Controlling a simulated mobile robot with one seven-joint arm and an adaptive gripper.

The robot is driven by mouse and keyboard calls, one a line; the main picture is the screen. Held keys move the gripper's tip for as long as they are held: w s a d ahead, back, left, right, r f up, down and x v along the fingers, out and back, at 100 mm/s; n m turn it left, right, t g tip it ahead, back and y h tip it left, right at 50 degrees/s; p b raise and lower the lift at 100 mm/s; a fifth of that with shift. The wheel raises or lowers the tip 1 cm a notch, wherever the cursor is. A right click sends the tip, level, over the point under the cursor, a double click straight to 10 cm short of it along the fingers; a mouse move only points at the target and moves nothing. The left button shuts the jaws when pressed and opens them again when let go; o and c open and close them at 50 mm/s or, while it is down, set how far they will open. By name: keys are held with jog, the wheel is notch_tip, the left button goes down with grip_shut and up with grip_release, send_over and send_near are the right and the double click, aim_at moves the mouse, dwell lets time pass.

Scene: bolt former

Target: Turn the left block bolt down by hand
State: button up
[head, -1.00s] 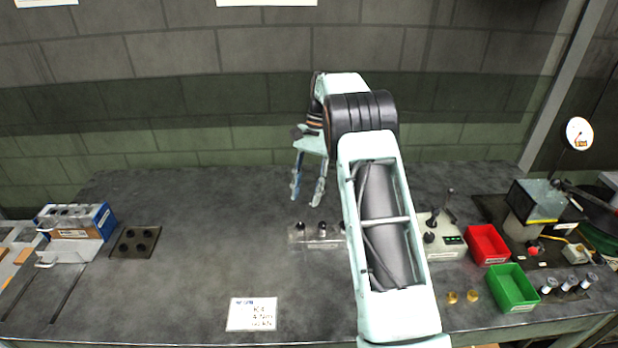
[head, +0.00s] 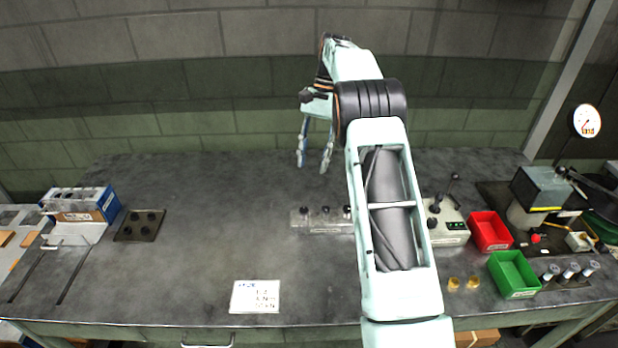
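A low grey metal block (head: 331,228) lies on the middle of the bench. Dark-topped bolts stand upright in a row on it, the left block bolt (head: 304,212) at its left end. My arm hides the block's right end. My gripper (head: 313,168) hangs behind and above the block in the picture, fingers pointing down. The two fingers are apart with nothing visible between them. The gripper is clear of the bolts; its exact height above the bench is hard to tell.
To the right are a control box with levers (head: 444,222), a red bin (head: 489,231), a green bin (head: 513,274) and a press (head: 540,197). A dark plate with holes (head: 140,225) and a blue box (head: 88,205) are at left. A white card (head: 255,297) lies in front. The bench's left middle is clear.

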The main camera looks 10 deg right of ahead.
aim_at(304, 209)
jog(key=s+a+n+t+h+b, duration=0.1)
jog(key=s+a+n+t+b, duration=0.1)
jog(key=n, duration=1.5)
jog(key=s+a+n+t+h+b, duration=0.1)
jog(key=s+a+n+h+b, duration=0.15)
jog(key=n, duration=1.55)
jog(key=shift+y, duration=0.35)
jog(key=f, duration=0.7)
jog(key=d+f, duration=0.1)
jog(key=f, duration=0.3)
jog(key=shift+w+f, duration=0.15)
jog(key=shift+f, duration=0.05)
jog(key=shift+c, duration=0.7)
grip_shut()
